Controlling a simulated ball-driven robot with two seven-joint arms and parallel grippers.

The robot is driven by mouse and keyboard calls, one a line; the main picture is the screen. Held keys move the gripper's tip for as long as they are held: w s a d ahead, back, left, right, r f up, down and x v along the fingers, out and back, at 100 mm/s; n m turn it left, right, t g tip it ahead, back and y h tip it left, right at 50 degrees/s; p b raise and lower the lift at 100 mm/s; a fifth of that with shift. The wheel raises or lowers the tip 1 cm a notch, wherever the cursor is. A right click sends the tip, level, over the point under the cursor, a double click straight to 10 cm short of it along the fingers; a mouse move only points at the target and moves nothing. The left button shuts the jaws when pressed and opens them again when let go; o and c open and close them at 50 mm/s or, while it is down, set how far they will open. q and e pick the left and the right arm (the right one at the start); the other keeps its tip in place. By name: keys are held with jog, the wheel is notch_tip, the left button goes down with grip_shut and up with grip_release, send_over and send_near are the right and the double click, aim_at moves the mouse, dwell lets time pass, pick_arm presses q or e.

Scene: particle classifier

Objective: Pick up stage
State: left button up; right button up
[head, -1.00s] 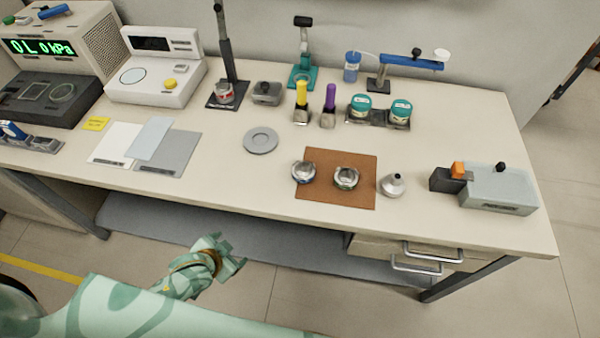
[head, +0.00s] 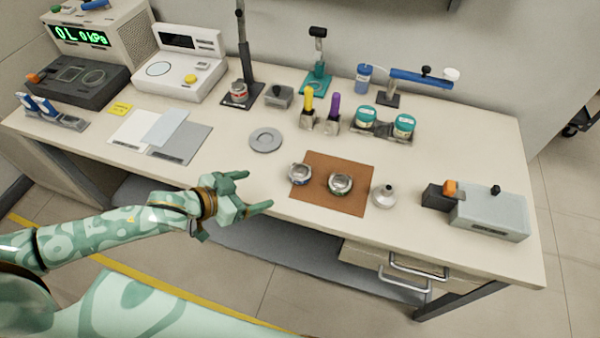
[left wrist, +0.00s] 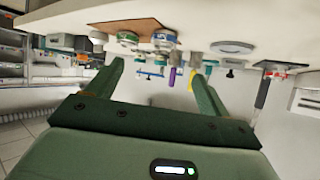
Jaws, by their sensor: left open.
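Which piece is the stage I cannot tell for sure; several round metal pieces look alike. A blue-banded metal piece (head: 300,174) sits at the left edge of the brown mat (head: 322,207). A green-banded metal piece (head: 340,184) sits on the mat. A red-banded metal piece (head: 238,92) stands on the base of the dark post stand. My left gripper (head: 257,190) is open and empty at the table's front edge, left of the mat and apart from the pieces. In the left wrist view its spread fingers (left wrist: 157,70) point toward the upside-down table. My right gripper is out of view.
A silver cone-shaped piece (head: 384,195) stands right of the mat, with a grey box device (head: 488,212) farther right. A flat grey ring (head: 266,140) lies behind my gripper. Jars (head: 365,117) and yellow and purple-handled tools stand behind. The front table strip is mostly clear.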

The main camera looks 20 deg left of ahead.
pick_arm(q)
jog(key=b, duration=0.4)
send_near(295, 173)
jog(key=x, duration=0.5)
jog(key=shift+s+d, duration=0.2)
jog(key=shift+s, duration=0.05)
jog(key=b+x, duration=0.2)
jog(key=x, duration=0.3)
jog(key=shift+w+f, duration=0.15)
jog(key=shift+w, duration=0.2)
jog(key=shift+a, duration=0.1)
jog(key=c, duration=1.2)
